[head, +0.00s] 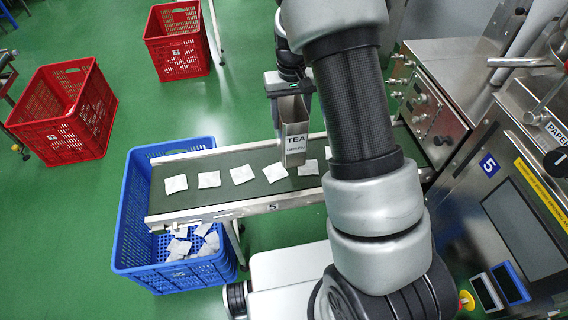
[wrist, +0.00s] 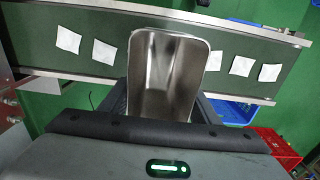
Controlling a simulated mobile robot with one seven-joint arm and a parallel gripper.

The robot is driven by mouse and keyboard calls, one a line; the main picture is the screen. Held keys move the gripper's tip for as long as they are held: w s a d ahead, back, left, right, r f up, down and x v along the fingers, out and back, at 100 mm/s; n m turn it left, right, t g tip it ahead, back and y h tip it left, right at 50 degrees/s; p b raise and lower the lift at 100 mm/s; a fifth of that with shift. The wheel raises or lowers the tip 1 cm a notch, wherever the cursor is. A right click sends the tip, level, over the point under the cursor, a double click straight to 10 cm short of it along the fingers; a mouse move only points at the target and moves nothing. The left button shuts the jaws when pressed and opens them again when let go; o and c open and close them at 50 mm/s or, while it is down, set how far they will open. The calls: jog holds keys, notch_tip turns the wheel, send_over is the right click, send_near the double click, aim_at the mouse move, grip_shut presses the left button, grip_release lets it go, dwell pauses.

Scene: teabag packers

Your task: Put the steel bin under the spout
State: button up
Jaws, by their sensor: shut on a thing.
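I cannot pick out the spout; my arm covers part of the machine side.
White teabags (head: 242,175) lie along the belt. A blue crate (head: 168,276) with teabags stands at the belt's left end. Red crates (head: 62,138) stand on the green floor at left. The steel machine (head: 500,190) with a control panel is at right.

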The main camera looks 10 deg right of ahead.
notch_tip(320, 180, down, 9)
jog(key=shift+r+b, duration=0.15)
jog(key=shift+b, duration=0.15)
jog(key=shift+f, duration=0.2)
jog(key=o, duration=1.5)
jog(key=shift+o, duration=0.2)
jog(key=shift+r, duration=0.1)
